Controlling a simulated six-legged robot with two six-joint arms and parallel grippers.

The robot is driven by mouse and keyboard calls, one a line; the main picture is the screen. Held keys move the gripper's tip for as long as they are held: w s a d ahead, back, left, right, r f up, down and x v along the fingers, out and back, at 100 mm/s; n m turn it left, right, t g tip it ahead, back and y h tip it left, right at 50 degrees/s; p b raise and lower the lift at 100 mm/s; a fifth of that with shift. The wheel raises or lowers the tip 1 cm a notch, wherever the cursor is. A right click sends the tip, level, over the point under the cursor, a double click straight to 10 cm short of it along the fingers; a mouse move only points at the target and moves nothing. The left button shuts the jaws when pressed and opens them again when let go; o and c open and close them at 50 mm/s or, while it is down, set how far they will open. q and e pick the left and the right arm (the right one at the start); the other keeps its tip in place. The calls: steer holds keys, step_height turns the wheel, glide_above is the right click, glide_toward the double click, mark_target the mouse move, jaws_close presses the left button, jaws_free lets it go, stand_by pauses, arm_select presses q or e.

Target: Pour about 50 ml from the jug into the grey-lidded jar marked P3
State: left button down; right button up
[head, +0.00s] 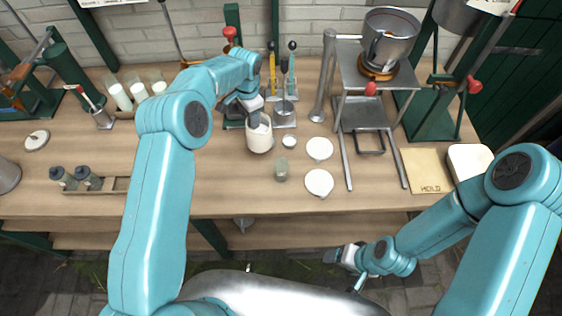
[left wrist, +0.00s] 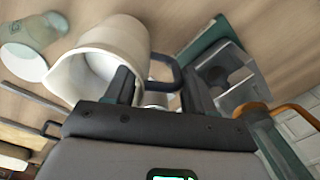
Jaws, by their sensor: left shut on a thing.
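The cream-white jug (head: 259,137) is at the middle of the bench, looking roughly upright. My left gripper (head: 254,117) is shut on its dark handle (left wrist: 166,72). The jug (left wrist: 92,62) fills much of the left wrist view, with a pale inside. I cannot tell whether its base touches the bench. A small greenish glass jar (head: 281,170) stands just right and in front of the jug; it also shows in the left wrist view (left wrist: 36,32) with an unreadable mark. Its lid colour is unclear. My right gripper (head: 345,256) is low, in front of the bench; its fingers are unclear.
White discs (head: 319,148) lie right of the jar. Two dark-lidded jars (head: 88,178) stand in a wooden rack at left. A metal stand (head: 364,115) carries a steel pot (head: 390,40). A board marked HOLD (head: 426,171) lies at right. The front-middle bench is clear.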

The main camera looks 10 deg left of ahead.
mark_target(264, 132)
arm_select(q)
steer(key=shift+s+d+t+y, duration=0.4)
steer(key=shift+t+y, duration=0.1)
steer(key=shift+s+d+r+t+y, duration=0.3)
steer(key=shift+s+d, duration=0.05)
steer(key=shift+d, duration=0.1)
steer(key=b, duration=0.2)
steer(key=s+d+t+y+b, duration=0.1)
steer(key=b, duration=0.2)
steer(key=shift+s+d+f+t, duration=0.15)
steer(key=shift+d+f+t, duration=0.05)
steer(key=shift+f+t, duration=0.1)
steer(key=shift+s+d+r+t+y+b, duration=0.8)
steer(key=shift+r+y+b, duration=0.2)
steer(key=shift+b, duration=0.95)
steer(key=shift+s+d+r+t+y+b, duration=0.75)
steer(key=shift+r+y+b, duration=0.2)
steer(key=shift+b, duration=0.95)
steer(key=shift+s+d+r+t+y+b, duration=0.2)
steer(key=shift+d+r+t+y+b, duration=0.05)
steer(key=shift+r+t+y+b, duration=0.35)
steer(key=shift+s+d+f+t+b, duration=0.15)
steer(key=shift+s+d+t+b, duration=0.1)
steer(key=shift+b, duration=0.4)
steer(key=shift+w+a+y, duration=0.2)
steer(key=shift+a+y, duration=0.05)
steer(key=shift+a, duration=0.1)
